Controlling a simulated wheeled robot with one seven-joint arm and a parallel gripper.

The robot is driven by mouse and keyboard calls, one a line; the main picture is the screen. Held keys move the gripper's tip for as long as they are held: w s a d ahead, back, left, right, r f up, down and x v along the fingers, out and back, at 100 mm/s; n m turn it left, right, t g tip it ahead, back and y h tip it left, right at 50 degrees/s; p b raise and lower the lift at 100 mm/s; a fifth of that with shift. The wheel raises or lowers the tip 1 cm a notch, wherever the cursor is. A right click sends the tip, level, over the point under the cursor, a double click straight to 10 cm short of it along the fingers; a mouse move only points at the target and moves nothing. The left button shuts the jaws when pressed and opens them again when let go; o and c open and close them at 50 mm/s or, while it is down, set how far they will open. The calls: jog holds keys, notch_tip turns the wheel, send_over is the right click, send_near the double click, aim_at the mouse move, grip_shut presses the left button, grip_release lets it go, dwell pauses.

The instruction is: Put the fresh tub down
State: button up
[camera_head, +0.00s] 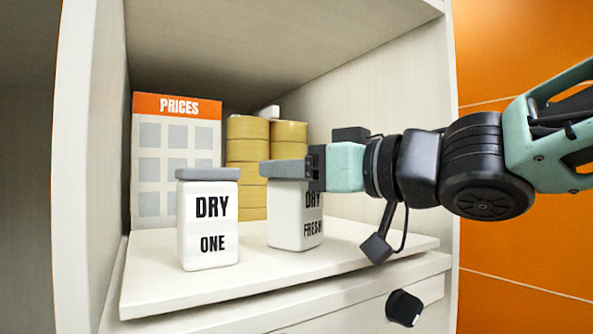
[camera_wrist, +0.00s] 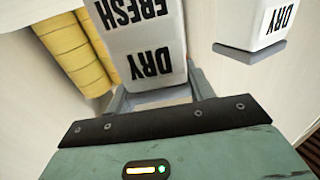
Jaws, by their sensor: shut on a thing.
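The fresh tub (camera_head: 296,231) is a white box marked DRY FRESH. It stands upright on or just above the shelf board; I cannot tell whether its base touches. My gripper (camera_head: 288,169) comes from the right and is shut on the tub's top end. In the wrist view my gripper (camera_wrist: 150,98) holds the fresh tub (camera_wrist: 144,40), whose lettering is upside down there. Another white tub marked DRY ONE (camera_head: 208,227), with a grey lid, stands to the left and nearer the front. It also shows in the wrist view (camera_wrist: 262,22).
Yellow stacked rolls (camera_head: 247,155) stand behind the tubs, also in the wrist view (camera_wrist: 68,50). A PRICES board (camera_head: 177,150) leans at the back left. The shelf board (camera_head: 160,290) has clear room at its front and right. Locker walls (camera_head: 88,170) close the sides.

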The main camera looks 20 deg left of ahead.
jog(key=o, duration=1)
jog(key=shift+f, duration=0.1)
jog(key=shift+o, duration=0.2)
jog(key=b+v, duration=0.2)
jog(key=v, duration=1)
